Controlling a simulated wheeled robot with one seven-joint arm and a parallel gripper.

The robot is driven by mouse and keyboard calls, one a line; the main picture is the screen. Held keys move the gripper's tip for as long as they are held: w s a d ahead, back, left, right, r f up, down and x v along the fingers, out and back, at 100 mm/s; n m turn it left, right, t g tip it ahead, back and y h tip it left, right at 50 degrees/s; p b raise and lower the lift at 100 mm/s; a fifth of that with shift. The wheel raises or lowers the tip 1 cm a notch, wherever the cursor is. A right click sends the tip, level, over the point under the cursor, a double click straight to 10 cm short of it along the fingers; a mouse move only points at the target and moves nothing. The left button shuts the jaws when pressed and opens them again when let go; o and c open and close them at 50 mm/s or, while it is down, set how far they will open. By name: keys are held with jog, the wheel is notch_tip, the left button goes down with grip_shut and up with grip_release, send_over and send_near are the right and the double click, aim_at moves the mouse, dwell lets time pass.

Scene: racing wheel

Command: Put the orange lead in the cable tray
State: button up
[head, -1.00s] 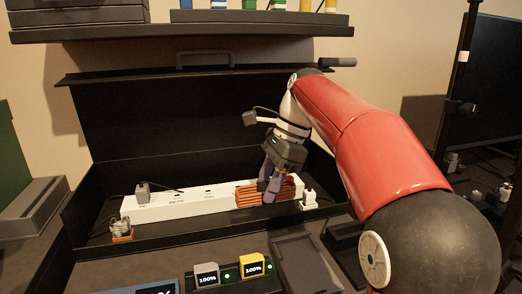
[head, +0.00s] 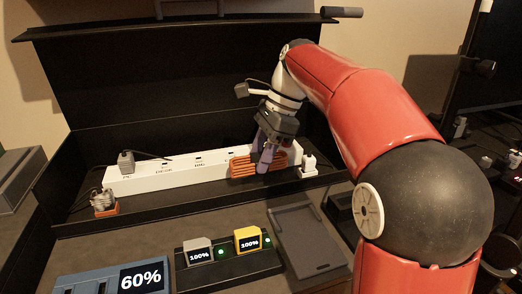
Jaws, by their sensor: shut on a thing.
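The orange lead (head: 243,168) is a coiled bundle in front of the right part of a white power strip, inside the black cable tray (head: 190,205). My gripper (head: 264,164) points down at the bundle with its fingers shut on it; the fingers hide part of the coils. Whether the bundle touches the tray floor is hard to tell. A clear plug on an orange base (head: 104,205) sits at the tray's left end; I cannot tell whether it joins the coil.
The white power strip (head: 180,175) lies along the tray with a grey plug (head: 126,161) at left and a white plug (head: 309,164) at right. In front are a blue 60% display (head: 85,286), a charger with two 100% blocks (head: 225,262) and a grey holder (head: 305,245).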

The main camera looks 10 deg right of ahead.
jog(key=shift+f, duration=0.4)
jog(key=o, duration=1.1)
